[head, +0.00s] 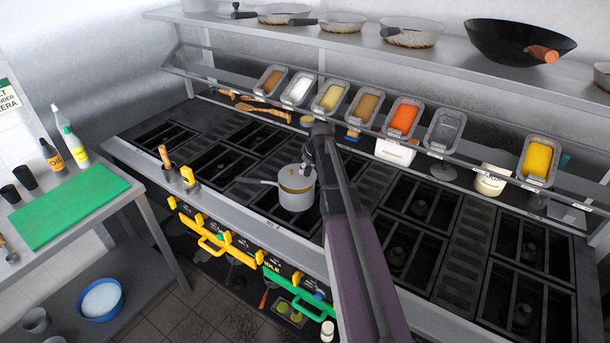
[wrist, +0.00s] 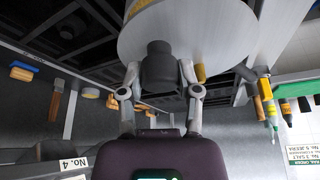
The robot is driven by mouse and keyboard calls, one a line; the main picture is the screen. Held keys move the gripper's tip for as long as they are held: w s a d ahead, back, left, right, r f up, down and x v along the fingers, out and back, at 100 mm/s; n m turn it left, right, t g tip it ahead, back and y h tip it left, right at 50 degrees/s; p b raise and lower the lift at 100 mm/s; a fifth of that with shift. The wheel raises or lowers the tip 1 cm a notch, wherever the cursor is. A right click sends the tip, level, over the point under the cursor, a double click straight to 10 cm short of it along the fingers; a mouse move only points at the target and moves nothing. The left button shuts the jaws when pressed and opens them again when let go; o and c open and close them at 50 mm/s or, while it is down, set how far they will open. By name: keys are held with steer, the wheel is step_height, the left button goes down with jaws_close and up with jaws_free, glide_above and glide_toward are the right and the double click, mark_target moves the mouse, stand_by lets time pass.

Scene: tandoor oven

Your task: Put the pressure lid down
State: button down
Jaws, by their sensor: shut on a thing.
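The round grey metal pressure lid (wrist: 222,40) fills the top of the wrist view, with its black knob (wrist: 160,62) between my fingers. My gripper (wrist: 160,75) is shut on this knob. In the head view, my gripper (head: 307,168) is over a light metal pot (head: 297,198) on the stove, whose handle (head: 268,182) points left. The lid is at the pot's top, roughly level. I cannot tell whether it rests on the rim or is slightly above it. My arm and gripper hide part of the pot's right side.
The black stove grates (head: 225,160) are mostly clear. A rail behind holds several food trays (head: 403,119), with a white container (head: 395,151) below. Pans and a wok (head: 510,40) stand on the upper shelf. A green board (head: 68,205) lies on the left table.

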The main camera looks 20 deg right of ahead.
mark_target(306, 173)
stand_by(0.3)
steer(key=shift+w, duration=0.65)
steer(key=shift+f+b, duration=1.8)
steer(key=shift+f, duration=0.15)
steer(key=shift+c, duration=1.5)
jaws_free()
steer(key=p+v, duration=1.1)
steer(key=v, duration=0.1)
